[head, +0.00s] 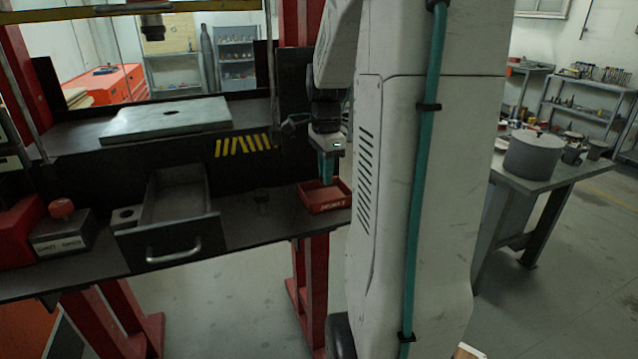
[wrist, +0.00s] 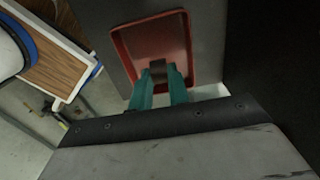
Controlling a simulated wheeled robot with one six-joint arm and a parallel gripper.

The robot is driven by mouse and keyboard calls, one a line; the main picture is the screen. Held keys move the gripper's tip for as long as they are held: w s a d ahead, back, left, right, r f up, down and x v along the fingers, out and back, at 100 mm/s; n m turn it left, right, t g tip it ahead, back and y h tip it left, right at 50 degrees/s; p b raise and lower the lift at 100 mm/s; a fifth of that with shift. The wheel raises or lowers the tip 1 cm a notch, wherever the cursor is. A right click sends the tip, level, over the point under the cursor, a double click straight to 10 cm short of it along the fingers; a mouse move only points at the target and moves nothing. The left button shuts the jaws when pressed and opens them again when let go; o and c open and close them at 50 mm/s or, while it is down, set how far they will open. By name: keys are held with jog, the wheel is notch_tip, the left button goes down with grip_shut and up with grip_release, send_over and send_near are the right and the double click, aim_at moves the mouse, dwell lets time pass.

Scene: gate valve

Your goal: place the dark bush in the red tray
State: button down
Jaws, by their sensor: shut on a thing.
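The red tray (head: 325,204) stands on the dark bench, left of my white arm column in the head view. In the wrist view the red tray (wrist: 126,43) lies under the fingers. My gripper (head: 326,181) points down over the tray, its teal fingertips at about rim height. In the wrist view my gripper (wrist: 159,78) is shut on a small dark brownish piece, the dark bush (wrist: 158,66). The bush shows against the tray floor; I cannot tell whether it touches it. In the head view the bush is hidden by the tray wall and fingers.
An open drawer (head: 172,240) with a metal handle is further left, near a grey box with a red knob (head: 62,210). A grey plate (head: 165,119) lies on the raised shelf behind.

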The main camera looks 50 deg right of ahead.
jog(key=shift+a+f, duration=0.1)
jog(key=shift+f, duration=1.55)
jog(key=shift+f, duration=0.1)
jog(key=c, duration=1.3)
grip_release()
jog(key=shift+f, duration=0.1)
jog(key=shift+c, duration=0.2)
